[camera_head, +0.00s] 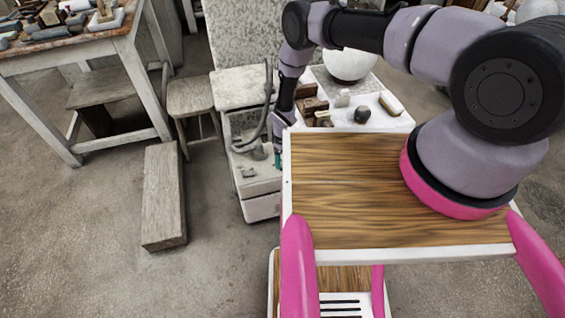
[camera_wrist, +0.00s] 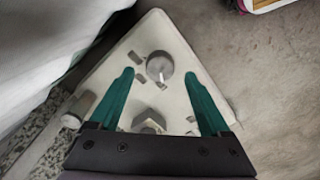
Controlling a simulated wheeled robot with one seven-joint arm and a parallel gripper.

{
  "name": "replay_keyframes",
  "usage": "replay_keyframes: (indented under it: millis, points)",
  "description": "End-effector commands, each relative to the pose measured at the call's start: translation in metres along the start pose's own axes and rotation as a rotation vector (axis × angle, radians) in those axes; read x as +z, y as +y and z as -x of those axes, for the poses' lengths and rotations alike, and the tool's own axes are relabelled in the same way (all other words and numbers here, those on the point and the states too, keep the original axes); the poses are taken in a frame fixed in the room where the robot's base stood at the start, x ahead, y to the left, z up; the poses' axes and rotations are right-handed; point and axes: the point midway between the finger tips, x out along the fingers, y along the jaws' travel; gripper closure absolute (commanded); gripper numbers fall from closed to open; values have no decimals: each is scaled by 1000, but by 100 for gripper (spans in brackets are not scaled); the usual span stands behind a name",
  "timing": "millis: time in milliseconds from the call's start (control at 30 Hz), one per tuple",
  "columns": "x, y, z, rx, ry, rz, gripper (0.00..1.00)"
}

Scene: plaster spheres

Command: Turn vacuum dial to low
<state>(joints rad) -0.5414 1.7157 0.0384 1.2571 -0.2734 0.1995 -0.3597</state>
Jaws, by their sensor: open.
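The vacuum (camera_head: 262,190) is a worn white box on the floor in the head view, with a dark hose on it. Its pale top panel (camera_wrist: 205,95) fills the middle of the wrist view. A round grey dial (camera_wrist: 158,66) with a white pointer line sits on the panel, with small grey marks around it. My gripper (camera_wrist: 159,74) is open, its two green fingers apart with the dial between their tips in the picture. I cannot tell whether they touch it. In the head view my gripper (camera_head: 278,158) is small and partly hidden at the vacuum.
A second grey knob (camera_wrist: 149,121) and a cylindrical piece (camera_wrist: 79,109) are on the panel nearer my wrist. A white table (camera_head: 385,118) with small objects stands behind. A stool (camera_head: 190,98) and wooden block (camera_head: 164,195) are left; floor between block and vacuum is clear.

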Motion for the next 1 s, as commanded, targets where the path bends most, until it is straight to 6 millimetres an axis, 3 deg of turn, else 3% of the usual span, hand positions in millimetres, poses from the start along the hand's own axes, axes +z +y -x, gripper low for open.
replay_keyframes:
  millis: [200, 400, 1000]
  points:
    - [-1, 1, 47, 1, 2, 0, 19]
    - [-1, 0, 72, 1, 1, 0, 19]
    - [0, 0, 78, 0, 0, 0, 19]
